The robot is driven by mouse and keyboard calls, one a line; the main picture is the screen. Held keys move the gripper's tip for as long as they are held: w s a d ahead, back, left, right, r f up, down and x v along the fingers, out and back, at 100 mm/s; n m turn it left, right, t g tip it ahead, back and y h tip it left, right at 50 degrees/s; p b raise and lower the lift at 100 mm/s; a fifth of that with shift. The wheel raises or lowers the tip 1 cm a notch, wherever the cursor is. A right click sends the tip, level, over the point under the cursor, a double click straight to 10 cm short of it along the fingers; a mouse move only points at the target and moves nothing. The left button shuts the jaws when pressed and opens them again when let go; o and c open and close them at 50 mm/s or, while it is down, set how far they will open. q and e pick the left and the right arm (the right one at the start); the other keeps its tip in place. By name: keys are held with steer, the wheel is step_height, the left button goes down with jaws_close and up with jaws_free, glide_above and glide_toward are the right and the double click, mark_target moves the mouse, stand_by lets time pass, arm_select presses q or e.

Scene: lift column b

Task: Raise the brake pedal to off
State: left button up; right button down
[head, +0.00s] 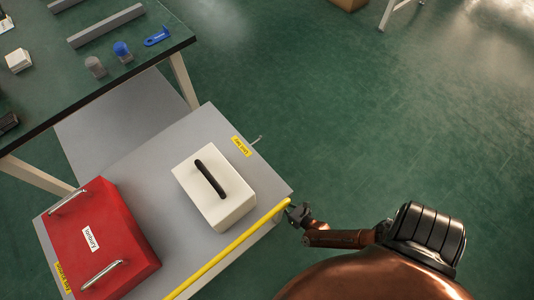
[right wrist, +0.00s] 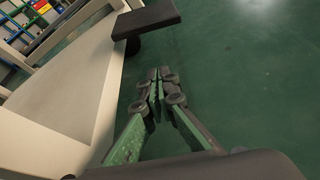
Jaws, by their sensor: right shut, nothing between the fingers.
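The brake pedal seems to be the dark flat plate (right wrist: 147,19) on a short stem. It sticks out from the pale side of the cart (right wrist: 70,95) in the right wrist view. I cannot pick it out in the head view. My right gripper (right wrist: 159,75) is shut and empty, its fingertips just below the plate in the picture. I cannot tell whether they touch it. In the head view the right gripper (head: 296,213) is beside the cart's near right corner, by the end of the yellow bar (head: 230,248). My left gripper is out of view.
The grey cart top (head: 140,160) carries a red box (head: 115,255) with metal handles and a white box (head: 227,205) with a black handle. A workbench (head: 130,75) with small items stands at upper left. Green floor (head: 380,120) to the right is clear.

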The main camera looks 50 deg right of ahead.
steer(key=x, duration=0.2)
steer(key=b+x, duration=0.2)
steer(key=x, duration=0.1)
steer(key=shift+w+d+f, duration=0.1)
steer(key=shift+w+f, duration=0.15)
steer(key=shift+f, duration=0.15)
steer(key=shift+w+d+r, duration=0.15)
steer(key=shift+w+r, duration=0.05)
steer(key=shift+r, duration=0.05)
steer(key=shift+d+r, duration=0.2)
steer(key=shift+r, duration=0.95)
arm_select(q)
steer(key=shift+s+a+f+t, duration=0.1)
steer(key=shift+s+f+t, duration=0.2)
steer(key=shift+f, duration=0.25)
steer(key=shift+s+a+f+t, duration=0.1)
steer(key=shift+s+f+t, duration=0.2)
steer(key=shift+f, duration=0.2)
arm_select(e)
steer(key=shift+d+r, duration=0.2)
steer(key=shift+r, duration=0.5)
steer(key=shift+s, duration=0.1)
